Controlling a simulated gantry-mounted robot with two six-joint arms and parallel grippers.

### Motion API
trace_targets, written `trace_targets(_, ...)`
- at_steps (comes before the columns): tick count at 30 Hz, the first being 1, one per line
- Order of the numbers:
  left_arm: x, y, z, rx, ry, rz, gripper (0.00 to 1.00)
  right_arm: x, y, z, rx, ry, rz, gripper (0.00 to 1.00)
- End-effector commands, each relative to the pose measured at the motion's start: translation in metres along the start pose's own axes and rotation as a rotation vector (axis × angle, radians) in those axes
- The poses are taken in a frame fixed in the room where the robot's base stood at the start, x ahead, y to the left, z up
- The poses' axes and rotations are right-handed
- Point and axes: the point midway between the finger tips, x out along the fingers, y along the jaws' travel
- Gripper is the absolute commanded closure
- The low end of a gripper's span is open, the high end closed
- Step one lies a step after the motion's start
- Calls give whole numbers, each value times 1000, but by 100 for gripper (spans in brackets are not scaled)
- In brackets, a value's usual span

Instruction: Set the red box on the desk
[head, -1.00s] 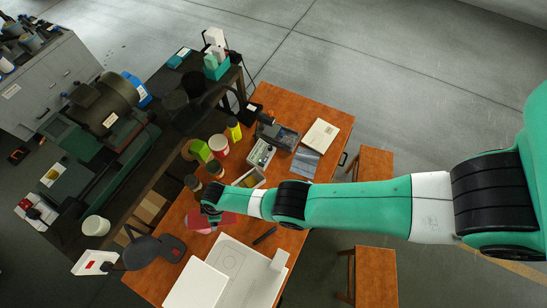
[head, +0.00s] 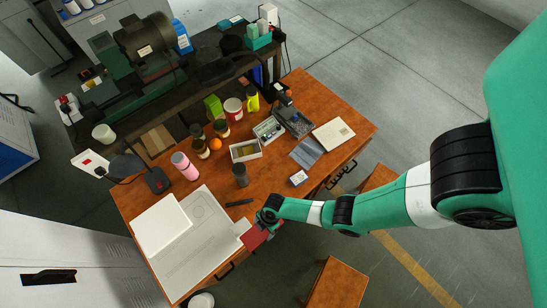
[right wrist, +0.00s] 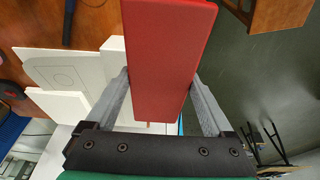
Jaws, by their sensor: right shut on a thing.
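The red box (head: 254,238) is held by my right gripper (head: 264,226) at the near edge of the wooden desk (head: 275,178). In the right wrist view the red box (right wrist: 165,55) sits between the two grey fingers of the right gripper (right wrist: 158,85), which are shut on its sides. That view shows the desk (right wrist: 28,28) to the left of the box and floor to the right. I cannot tell whether the box touches the desk. My left gripper is not in view.
A white case (head: 160,224) and a flat white sheet (head: 205,215) lie left of the box. A dark pen-like item (head: 239,203), a dark cup (head: 240,175) and a pink bottle (head: 184,166) are near. Bare wood shows mid-desk. A wooden stool (head: 333,285) stands in front.

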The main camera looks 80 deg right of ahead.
Motion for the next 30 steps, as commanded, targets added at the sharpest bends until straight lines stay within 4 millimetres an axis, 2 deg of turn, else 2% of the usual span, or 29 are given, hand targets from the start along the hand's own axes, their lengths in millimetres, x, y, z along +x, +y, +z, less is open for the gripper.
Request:
trace_targets(5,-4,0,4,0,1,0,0,4,8,12,7,0,2,92)
trace_targets(14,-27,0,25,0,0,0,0,24,50,91,15,0,3,92)
trace_targets(15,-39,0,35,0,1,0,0,38,53,101,11,1,2,92)
trace_targets(18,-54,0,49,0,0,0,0,53,62,120,8,0,2,92)
trace_targets(21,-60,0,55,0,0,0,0,59,66,131,5,0,1,92)
trace_targets(27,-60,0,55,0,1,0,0,58,69,134,1,0,0,92)
trace_targets(30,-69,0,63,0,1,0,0,68,72,143,4,0,1,92)
